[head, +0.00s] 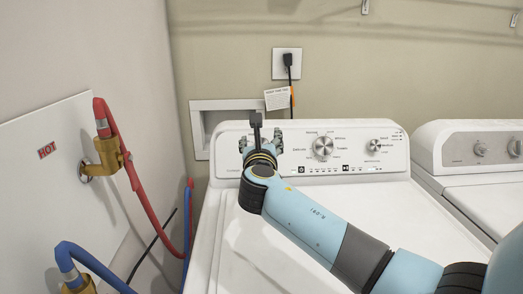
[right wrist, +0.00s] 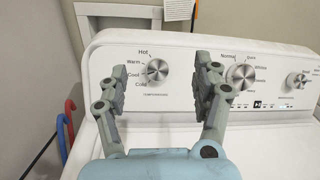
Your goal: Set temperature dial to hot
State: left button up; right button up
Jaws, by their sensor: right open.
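The temperature dial (right wrist: 158,73) is a round silver knob on the washer's white control panel. Hot, Warm, Cool and Cold labels run down its left side in the right wrist view. Its pointer setting is too small to read. My right gripper (right wrist: 160,82) is open in front of the panel. Its grey fingers stand to the left and right of the dial in that view, with clear gaps and no visible contact. In the head view my right gripper (head: 261,141) hides the dial. My left gripper is in neither view.
A larger cycle dial (head: 323,147) and a smaller dial (head: 375,146) sit further right on the panel. The right finger lies near the larger dial in the right wrist view. Red (head: 135,180) and blue hoses (head: 92,263) run at the left wall. Another machine (head: 470,148) stands right.

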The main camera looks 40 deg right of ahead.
notch_tip(320, 180, down, 7)
jog(key=b, duration=0.6)
jog(key=x, duration=1.1)
jog(key=shift+w+d+b, duration=0.15)
jog(key=shift+w+b, duration=0.05)
jog(key=shift+b, duration=0.2)
jog(key=shift+c, duration=0.3)
jog(key=c, duration=1.1)
